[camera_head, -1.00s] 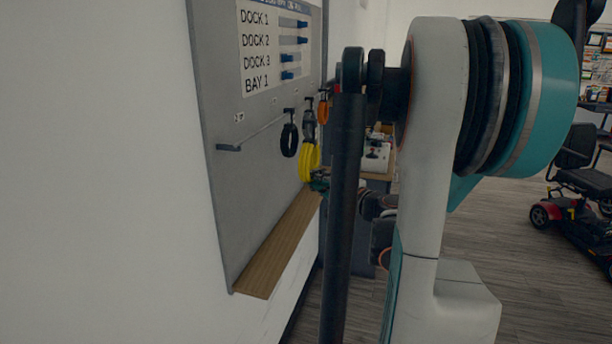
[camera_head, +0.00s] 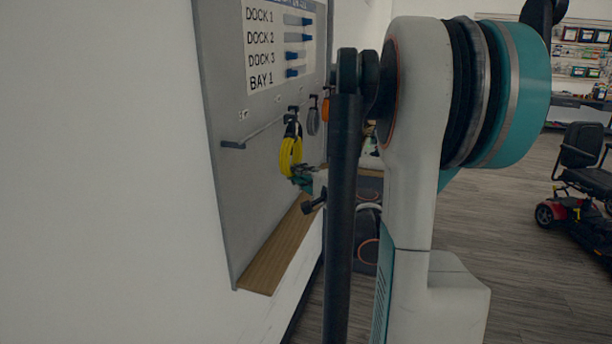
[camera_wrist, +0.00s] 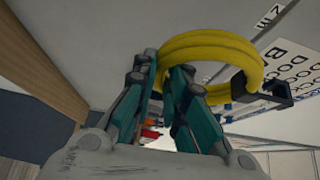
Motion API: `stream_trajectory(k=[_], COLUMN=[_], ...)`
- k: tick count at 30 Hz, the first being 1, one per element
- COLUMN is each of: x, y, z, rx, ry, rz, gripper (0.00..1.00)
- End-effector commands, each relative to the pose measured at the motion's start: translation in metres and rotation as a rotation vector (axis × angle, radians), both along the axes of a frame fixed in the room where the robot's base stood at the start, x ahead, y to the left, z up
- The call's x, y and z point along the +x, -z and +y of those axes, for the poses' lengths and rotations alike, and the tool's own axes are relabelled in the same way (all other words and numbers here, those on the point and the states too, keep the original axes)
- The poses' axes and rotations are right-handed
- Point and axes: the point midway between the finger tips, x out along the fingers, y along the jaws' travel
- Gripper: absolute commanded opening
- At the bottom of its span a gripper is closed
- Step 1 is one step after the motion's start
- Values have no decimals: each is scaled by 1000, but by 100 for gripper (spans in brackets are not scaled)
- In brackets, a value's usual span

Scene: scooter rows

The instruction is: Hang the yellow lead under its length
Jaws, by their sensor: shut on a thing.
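The yellow lead (camera_head: 289,156) is a thick coiled loop in front of the wall board, close to a black lead (camera_head: 293,127) that it partly covers. My gripper (camera_head: 303,178) is shut on the lower part of the coil. In the wrist view the yellow lead (camera_wrist: 213,40) arches above the teal fingers of my gripper (camera_wrist: 168,72), and a black bracket (camera_wrist: 277,91) shows at its right side. I cannot tell whether the coil touches that bracket.
A grey lead (camera_head: 313,118) and an orange one (camera_head: 326,108) hang farther right along the board. A bare hook (camera_head: 234,145) juts out at left. A wooden ledge (camera_head: 270,255) runs below the board. A red scooter (camera_head: 580,190) stands at far right on open floor.

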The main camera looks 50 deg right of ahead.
Motion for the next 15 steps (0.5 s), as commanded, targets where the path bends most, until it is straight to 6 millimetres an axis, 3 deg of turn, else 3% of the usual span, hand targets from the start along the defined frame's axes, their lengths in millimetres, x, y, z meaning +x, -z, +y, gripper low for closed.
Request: stream_trajectory(k=[15], x=[35], y=[0], z=[15], rx=[0], ry=[-1], rz=[0], gripper=[0])
